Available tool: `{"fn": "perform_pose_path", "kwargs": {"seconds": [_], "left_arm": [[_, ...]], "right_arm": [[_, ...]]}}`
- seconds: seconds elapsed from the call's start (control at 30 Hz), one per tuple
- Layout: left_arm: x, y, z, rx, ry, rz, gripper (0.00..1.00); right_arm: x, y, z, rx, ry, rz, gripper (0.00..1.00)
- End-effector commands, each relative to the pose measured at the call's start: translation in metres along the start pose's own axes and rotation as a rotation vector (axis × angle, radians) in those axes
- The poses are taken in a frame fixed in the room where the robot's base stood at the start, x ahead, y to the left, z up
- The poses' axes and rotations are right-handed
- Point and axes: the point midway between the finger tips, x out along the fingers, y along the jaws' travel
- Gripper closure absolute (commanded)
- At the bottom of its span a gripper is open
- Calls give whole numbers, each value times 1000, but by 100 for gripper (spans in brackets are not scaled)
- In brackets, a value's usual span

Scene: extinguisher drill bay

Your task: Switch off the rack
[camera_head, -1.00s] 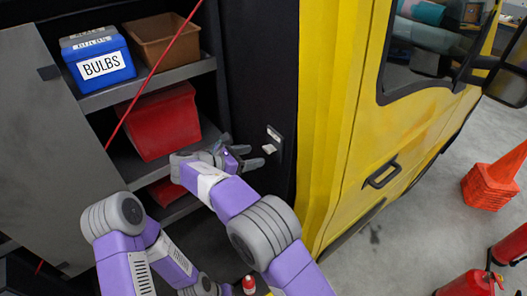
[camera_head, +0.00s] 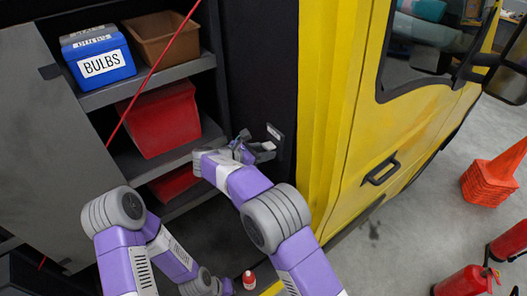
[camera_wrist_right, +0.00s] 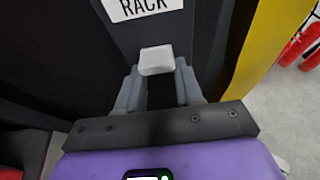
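The rack switch is a pale lever (camera_wrist_right: 157,60) on a dark plate (camera_wrist_right: 205,30), under a white label reading "RACK" (camera_wrist_right: 145,8). In the head view the plate (camera_head: 279,146) sits on the black panel beside the yellow bodywork. My right gripper (camera_head: 257,147) is at the plate with its fingers apart. In the right wrist view the fingers (camera_wrist_right: 158,82) reach up on both sides of the lever, close to it; I cannot tell whether they touch it. My left arm is at the bottom left, and its fingers do not show.
Shelves left of the gripper hold a blue "BULBS" bin (camera_head: 98,56), a brown bin (camera_head: 161,38) and red bins (camera_head: 160,118). A yellow vehicle door (camera_head: 400,130) stands to the right. Orange cones (camera_head: 490,180) and red extinguishers (camera_head: 466,282) stand on the floor.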

Motion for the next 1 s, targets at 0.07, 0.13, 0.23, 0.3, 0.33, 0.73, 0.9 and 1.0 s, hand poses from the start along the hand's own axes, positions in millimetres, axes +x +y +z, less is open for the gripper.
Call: {"fn": "perform_pose_path", "kwargs": {"seconds": [0.07,0.13,0.23,0.3,0.33,0.73,0.9,1.0], "left_arm": [[0,0,0,0,0,0,100],[0,0,0,0,0,0,100],[3,-1,0,0,0,0,100],[6,-2,0,0,0,0,100],[8,-3,0,0,0,0,100],[11,-4,0,0,0,0,100],[11,-4,0,0,0,0,100],[11,-4,0,0,0,0,100]], "right_arm": [[0,0,0,0,0,0,93],[0,0,0,0,-4,0,94],[1,0,-4,-3,-51,0,94],[2,0,-6,-4,-106,0,94],[3,0,-7,-4,-128,0,94],[4,0,-6,1,-204,0,94],[4,0,-6,0,-204,0,44],[4,0,-6,0,-203,0,38]]}}
